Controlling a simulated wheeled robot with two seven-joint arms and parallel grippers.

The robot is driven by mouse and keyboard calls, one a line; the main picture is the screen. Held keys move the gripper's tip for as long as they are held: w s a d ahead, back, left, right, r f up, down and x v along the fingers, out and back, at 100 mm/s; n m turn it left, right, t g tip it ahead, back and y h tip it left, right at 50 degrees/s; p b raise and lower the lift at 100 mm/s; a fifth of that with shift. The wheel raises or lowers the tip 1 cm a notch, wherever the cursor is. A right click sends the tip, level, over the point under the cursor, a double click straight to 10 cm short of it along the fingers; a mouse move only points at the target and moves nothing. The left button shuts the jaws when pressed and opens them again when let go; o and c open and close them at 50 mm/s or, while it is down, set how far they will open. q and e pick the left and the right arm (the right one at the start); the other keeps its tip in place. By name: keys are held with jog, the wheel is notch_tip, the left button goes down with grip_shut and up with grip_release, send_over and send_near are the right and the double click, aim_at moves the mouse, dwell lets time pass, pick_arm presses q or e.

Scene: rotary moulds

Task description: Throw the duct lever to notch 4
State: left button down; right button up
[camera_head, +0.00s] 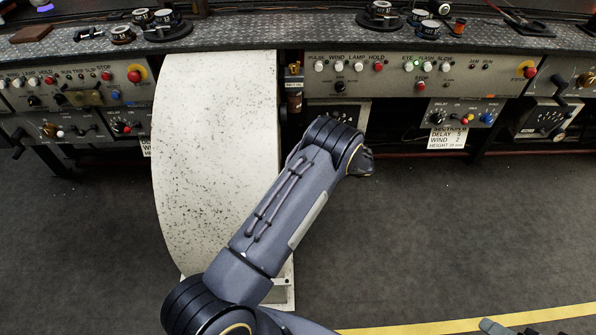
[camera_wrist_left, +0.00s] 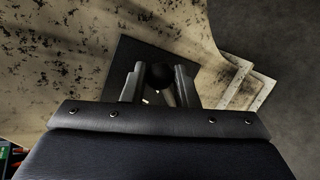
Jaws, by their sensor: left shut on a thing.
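In the left wrist view a round black knob (camera_wrist_left: 159,75) sits between the two fingers of my left gripper (camera_wrist_left: 160,84), which is shut on it. A dark square plate (camera_wrist_left: 126,62) shows behind the knob. The shaft below the knob and any notch marks are hidden, so I cannot read the lever's notch. In the head view my left arm reaches up across the middle toward the console, and its gripper is hidden behind the arm. A grey part at the bottom edge looks like the tip of my right gripper (camera_head: 493,326); its jaws cannot be judged.
A large speckled cream curved panel (camera_head: 213,130) stands just left of my arm. The console (camera_head: 455,68) runs across the back with buttons and knobs. The grey floor (camera_head: 450,230) at right is clear.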

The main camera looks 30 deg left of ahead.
pick_arm(q)
jog(key=c, duration=1.1)
grip_release()
jog(key=shift+w+f, duration=0.1)
jog(key=shift+c, duration=0.2)
jog(key=v, duration=0.8)
jog(key=shift+a, duration=0.1)
